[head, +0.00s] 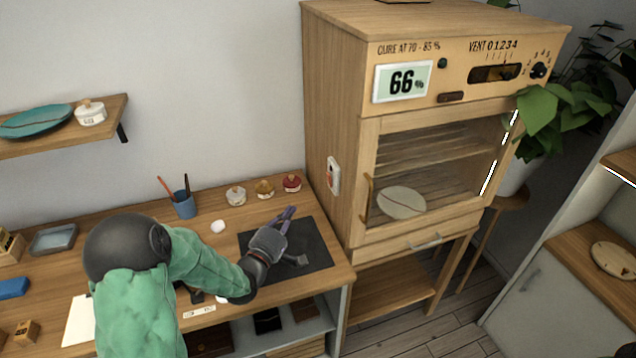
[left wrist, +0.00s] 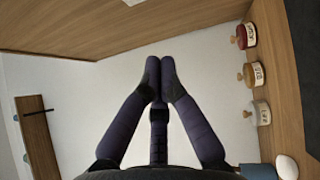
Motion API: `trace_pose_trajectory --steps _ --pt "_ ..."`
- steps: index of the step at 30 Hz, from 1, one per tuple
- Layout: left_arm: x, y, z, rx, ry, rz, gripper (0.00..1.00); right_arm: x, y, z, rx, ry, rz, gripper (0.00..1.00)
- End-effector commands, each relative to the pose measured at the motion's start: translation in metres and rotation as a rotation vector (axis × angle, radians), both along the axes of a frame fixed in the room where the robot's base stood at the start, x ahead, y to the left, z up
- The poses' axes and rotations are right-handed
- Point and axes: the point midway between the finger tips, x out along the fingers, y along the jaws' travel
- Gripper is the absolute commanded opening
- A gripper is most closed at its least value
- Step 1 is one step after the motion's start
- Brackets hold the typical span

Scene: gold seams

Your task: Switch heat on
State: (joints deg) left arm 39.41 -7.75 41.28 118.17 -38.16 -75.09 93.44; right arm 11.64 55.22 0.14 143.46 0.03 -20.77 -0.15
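The wooden curing cabinet (head: 340,90) stands right of the workbench. A white switch plate with an orange-red part (head: 334,175) is on its left side wall; its setting is too small to read. The front panel has a dark green lamp (head: 442,63), a brown switch or button (head: 450,97) and a black knob (head: 539,70). My left gripper (head: 290,212) is over the dark mat, left of and below the switch plate, apart from it. In the left wrist view its fingertips (left wrist: 160,70) meet with nothing between them. My right gripper is out of view.
The display (head: 403,82) reads 66%. Three lidded jars, one being the red-lidded jar (head: 292,183), and a blue cup (head: 184,204) stand at the bench's back. A dark mat (head: 318,240) lies beside the cabinet. A plant (head: 560,110) overhangs the cabinet's right side.

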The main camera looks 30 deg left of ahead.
Motion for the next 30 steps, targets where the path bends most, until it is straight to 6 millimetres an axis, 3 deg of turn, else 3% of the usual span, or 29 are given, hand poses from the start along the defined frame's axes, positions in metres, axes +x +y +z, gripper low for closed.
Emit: trace_pose_trajectory --steps 8,23,30 --pt "0.015 0.001 0.001 0.001 -0.001 -0.002 0.00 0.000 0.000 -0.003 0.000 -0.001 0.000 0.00" --pt "0.104 0.007 0.010 0.000 -0.001 -0.003 0.00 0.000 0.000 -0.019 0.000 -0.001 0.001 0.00" --pt "0.124 -0.013 0.015 -0.001 0.000 -0.001 0.00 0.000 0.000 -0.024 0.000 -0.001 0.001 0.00"
